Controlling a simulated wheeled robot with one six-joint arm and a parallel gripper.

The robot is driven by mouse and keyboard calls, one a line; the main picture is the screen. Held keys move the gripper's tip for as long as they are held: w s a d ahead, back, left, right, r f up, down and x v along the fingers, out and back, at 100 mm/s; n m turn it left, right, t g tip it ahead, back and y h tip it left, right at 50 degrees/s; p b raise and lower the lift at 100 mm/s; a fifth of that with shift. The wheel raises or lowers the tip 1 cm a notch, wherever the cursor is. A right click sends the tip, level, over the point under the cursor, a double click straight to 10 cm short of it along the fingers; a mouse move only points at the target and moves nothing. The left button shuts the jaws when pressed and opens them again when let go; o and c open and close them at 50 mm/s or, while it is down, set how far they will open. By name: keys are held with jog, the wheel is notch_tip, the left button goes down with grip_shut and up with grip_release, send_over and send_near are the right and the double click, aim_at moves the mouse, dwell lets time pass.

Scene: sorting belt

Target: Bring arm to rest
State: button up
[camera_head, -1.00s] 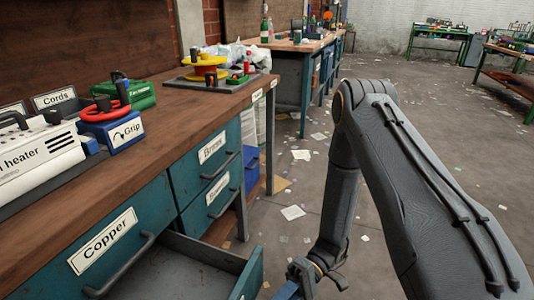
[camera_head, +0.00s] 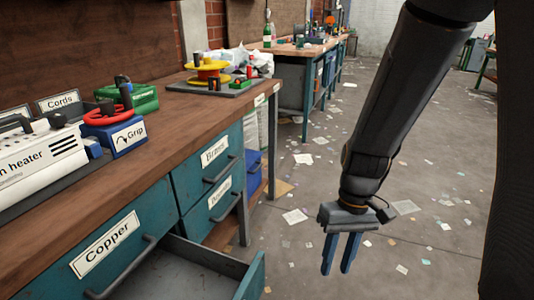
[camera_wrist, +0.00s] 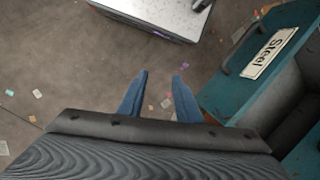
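My gripper (camera_head: 342,253) hangs pointing down over the open floor, to the right of the workbench, in the head view. Its two blue fingers are parted with a gap between them, and nothing is held. In the wrist view, the fingers of my gripper (camera_wrist: 157,82) are also apart, with bare floor between them. My arm comes down from the top right of the head view.
The wooden workbench (camera_head: 150,102) fills the left. In the wrist view, a teal drawer labelled Steel (camera_wrist: 268,55) is at right and a pale-topped box (camera_wrist: 165,14) at top. Paper scraps litter the floor.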

jog(key=w+d+r+m+t+h, duration=0.1)
jog(key=w+r+t, duration=0.1)
jog(key=r+t, duration=0.15)
jog(key=w+d+r+m+t, duration=0.1)
jog(key=w+d+r+t, duration=0.1)
jog(key=r, duration=0.3)
jog(key=s+a+r+n+g, duration=0.35)
jog(key=s+a+r, duration=0.35)
jog(key=s+a, duration=0.5)
jog(key=d+r+m+p, duration=0.4)
jog(key=d+r+p, duration=0.8)
jog(key=p, duration=1)
jog(key=shift+d+r+t, duration=0.15)
jog(key=shift+r+t, duration=0.15)
jog(key=shift+r, duration=0.55)
